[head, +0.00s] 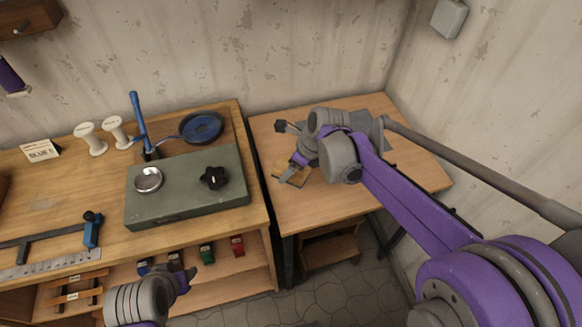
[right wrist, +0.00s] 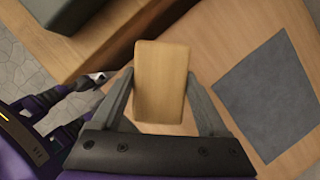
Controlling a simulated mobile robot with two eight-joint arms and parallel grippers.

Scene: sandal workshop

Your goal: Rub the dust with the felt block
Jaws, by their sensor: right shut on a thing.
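My right gripper (head: 293,168) is over the left part of the right-hand table, shut on a small tan block (head: 294,178). In the right wrist view the block (right wrist: 161,80) sits between the two grey fingers (right wrist: 160,100), with its wood-coloured face towards the camera. No felt face shows. I cannot tell whether the block touches the table. I cannot make out any dust; my right arm hides part of the table. My left gripper (head: 187,277) is low in front of the left bench, apart from the block, and its jaw opening is unclear.
A grey mat (head: 377,107) lies on the right-hand table (head: 415,170), near the wall. A narrow gap separates bench and table.

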